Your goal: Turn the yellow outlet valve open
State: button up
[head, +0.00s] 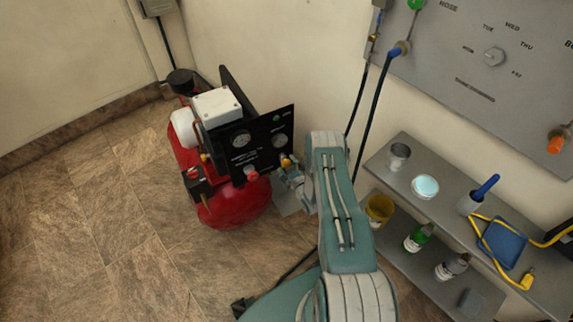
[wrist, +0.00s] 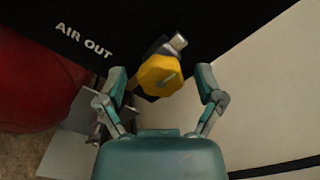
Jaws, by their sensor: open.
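The yellow outlet valve (wrist: 160,76) is an octagonal knob on a black panel (wrist: 100,20) beside the "AIR OUT" label in the wrist view. A metal fitting (wrist: 178,42) shows just behind it. My gripper (wrist: 164,78) is open, with one finger on either side of the knob and a visible gap to each. In the head view the valve (head: 286,161) is a small yellow-orange spot at the lower right of the compressor's black panel (head: 262,140). My gripper (head: 290,172) is next to it there, partly hidden by my arm.
The red compressor tank (head: 235,205) stands on the tiled floor, with a red knob (head: 251,174) on its panel left of the valve. Grey shelves (head: 385,150) with cups and bottles stand to the right. Black hoses (head: 372,115) hang from the wall panel. The floor at left is clear.

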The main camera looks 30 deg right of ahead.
jog(key=c, duration=1.2)
jog(key=shift+o, duration=0.3)
